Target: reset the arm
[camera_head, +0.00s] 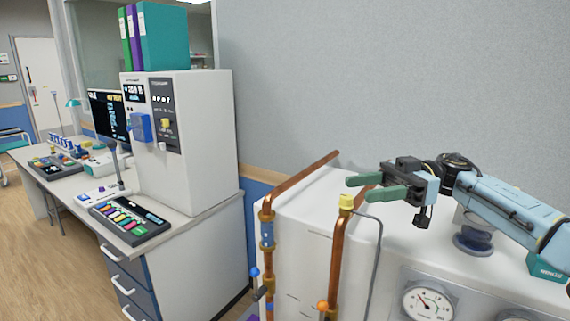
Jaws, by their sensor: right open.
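My right gripper (368,187) comes in from the right on its light blue arm (510,205). My left gripper is not in view.
Copper pipes (300,183) with valves rise along the cabinet's front, and a round gauge (428,304) sits on its face. At left, a desk (185,222) holds a white console (205,130), binders (163,37), a monitor (107,117) and a button panel (130,218). Open floor lies far left.

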